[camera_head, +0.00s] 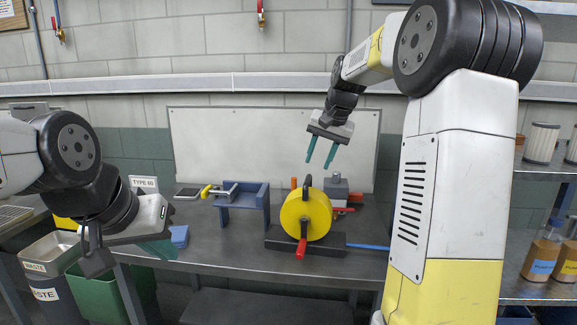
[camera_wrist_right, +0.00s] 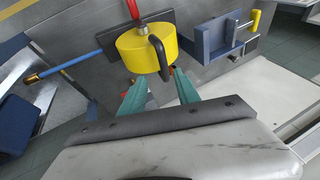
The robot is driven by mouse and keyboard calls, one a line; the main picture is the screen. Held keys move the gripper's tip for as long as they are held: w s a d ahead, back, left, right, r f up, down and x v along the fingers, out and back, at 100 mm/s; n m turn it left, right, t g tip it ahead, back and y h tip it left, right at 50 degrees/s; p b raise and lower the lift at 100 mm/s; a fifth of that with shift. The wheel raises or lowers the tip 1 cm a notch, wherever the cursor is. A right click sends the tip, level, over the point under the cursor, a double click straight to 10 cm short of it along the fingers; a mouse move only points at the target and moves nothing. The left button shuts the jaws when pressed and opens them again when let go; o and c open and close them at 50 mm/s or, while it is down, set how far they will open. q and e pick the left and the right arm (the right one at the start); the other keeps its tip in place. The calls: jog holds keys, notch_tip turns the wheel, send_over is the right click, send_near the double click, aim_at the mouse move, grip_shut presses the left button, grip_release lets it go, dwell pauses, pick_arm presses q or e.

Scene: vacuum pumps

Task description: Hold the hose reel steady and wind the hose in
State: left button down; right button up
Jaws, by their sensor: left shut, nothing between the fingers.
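The hose reel (camera_head: 318,212) is a yellow drum on a dark base plate (camera_head: 355,253) on the bench. It has a black handle loop over it and a red-gripped crank (camera_head: 301,248) at the front. The blue hose (camera_head: 368,247) sticks out to the right. In the right wrist view the reel (camera_wrist_right: 135,52) lies beyond the fingertips, and the hose (camera_wrist_right: 75,65) ends in a brass tip. My right gripper (camera_head: 320,165) is open and empty, above the reel and apart from it. My left gripper (camera_head: 160,251) is shut and empty at the bench's left front edge, well left of the reel.
A blue fixture (camera_head: 243,205) with a yellow-handled clamp stands left of the reel. A grey block (camera_head: 337,190) is behind it. A green bin (camera_head: 95,297) and a waste bin stand at lower left. Shelves with filters and bottles (camera_head: 541,260) are at right.

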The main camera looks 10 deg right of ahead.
aim_at(309, 179)
pick_arm(q)
jog(key=shift+s+a, duration=0.25)
jog(key=shift+s, duration=0.25)
pick_arm(e)
jog(key=shift+a+x, duration=0.15)
jog(key=shift+x, duration=2.3)
jog(key=shift+a+x, duration=0.1)
jog(key=shift+x, duration=2.4)
jog(key=shift+w+r, duration=0.1)
jog(key=shift+w, duration=0.1)
grip_shut()
pick_arm(q)
jog(key=c, duration=2.1)
grip_release()
